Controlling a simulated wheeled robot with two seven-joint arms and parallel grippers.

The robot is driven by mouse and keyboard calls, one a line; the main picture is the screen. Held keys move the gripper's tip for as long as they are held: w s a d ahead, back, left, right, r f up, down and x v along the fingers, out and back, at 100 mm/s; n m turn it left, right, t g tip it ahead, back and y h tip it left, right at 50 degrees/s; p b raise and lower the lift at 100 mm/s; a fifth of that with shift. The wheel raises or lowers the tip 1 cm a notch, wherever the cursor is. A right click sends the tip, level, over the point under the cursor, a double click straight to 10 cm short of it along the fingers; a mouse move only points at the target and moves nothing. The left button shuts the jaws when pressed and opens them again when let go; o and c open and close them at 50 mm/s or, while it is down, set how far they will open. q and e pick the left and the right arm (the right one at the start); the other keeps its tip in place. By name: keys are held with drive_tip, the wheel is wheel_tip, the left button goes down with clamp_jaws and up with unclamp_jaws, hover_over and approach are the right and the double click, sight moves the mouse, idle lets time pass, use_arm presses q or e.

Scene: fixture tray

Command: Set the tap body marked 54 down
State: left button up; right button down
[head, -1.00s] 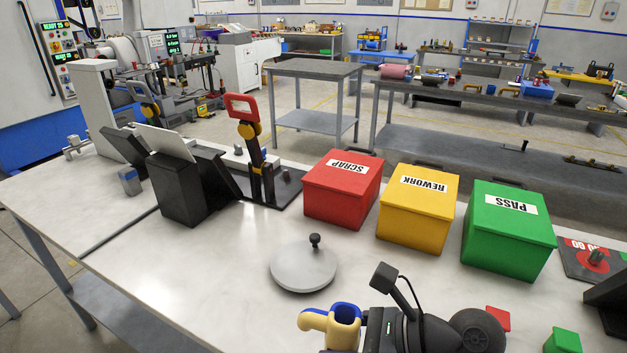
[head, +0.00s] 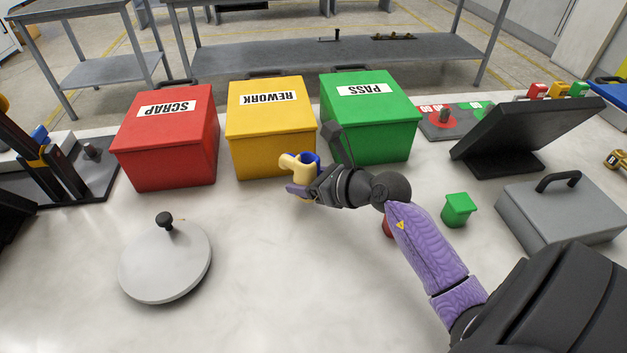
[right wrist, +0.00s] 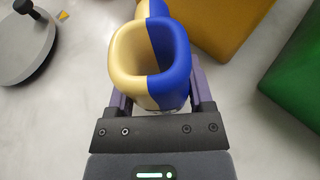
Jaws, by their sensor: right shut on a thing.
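The tap body (head: 298,166) is tan on one side and blue on the other, with an open round mouth facing up. No 54 marking is legible on it. My right gripper (head: 297,188) is shut on the tap body in front of the yellow and green boxes. In the right wrist view the tap body (right wrist: 150,62) sits between the two purple fingers, with its open mouth toward the camera. Whether its underside touches the table cannot be told. My left gripper is not in view.
Red SCRAP (head: 166,140), yellow REWORK (head: 268,135) and green PASS (head: 372,125) boxes stand in a row behind. A round grey lid (head: 165,265) lies front left. A small green block (head: 458,210) and grey case (head: 560,215) are right. White table front centre is clear.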

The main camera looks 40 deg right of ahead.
wheel_tip(320, 180, down, 2)
drive_tip(key=shift+f+b, duration=0.15)
drive_tip(key=shift+b, duration=0.2)
drive_tip(key=shift+f, duration=0.25)
drive_tip(key=shift+r, duration=0.1)
drive_tip(key=shift+c, duration=1.2)
unclamp_jaws()
drive_tip(key=shift+o, duration=1.1)
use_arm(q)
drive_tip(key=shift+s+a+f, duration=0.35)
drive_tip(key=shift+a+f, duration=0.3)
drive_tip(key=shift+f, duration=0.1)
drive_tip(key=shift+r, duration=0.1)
